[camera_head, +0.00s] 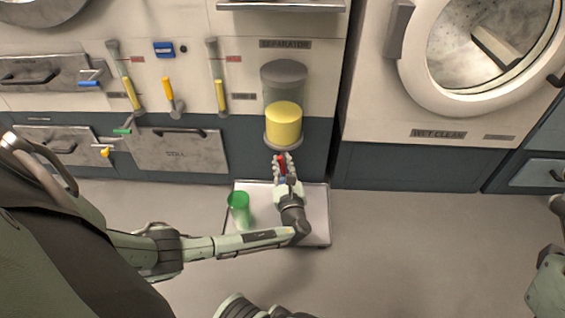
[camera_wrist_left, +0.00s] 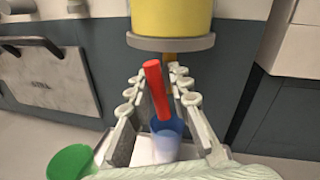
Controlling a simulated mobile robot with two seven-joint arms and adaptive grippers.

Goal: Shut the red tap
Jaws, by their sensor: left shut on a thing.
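The red tap (camera_head: 281,160) sits below the separator's yellow-filled glass (camera_head: 284,124). In the left wrist view its red handle (camera_wrist_left: 156,88) is a long bar, tilted slightly, between my fingers. My left gripper (camera_head: 283,161) is shut on the red tap, with a finger on each side of it in the left wrist view (camera_wrist_left: 159,82). A blue see-through cup (camera_wrist_left: 166,138) stands below the handle; in the head view it is mostly hidden by my gripper. My right gripper is not in view.
A green cup (camera_head: 239,209) stands on the pale tray (camera_head: 318,212) on the floor, left of my left gripper. Levers with yellow grips (camera_head: 220,95) and small valves line the panel at left. A round-doored wet-clean machine (camera_head: 408,75) is at right. Floor at right is clear.

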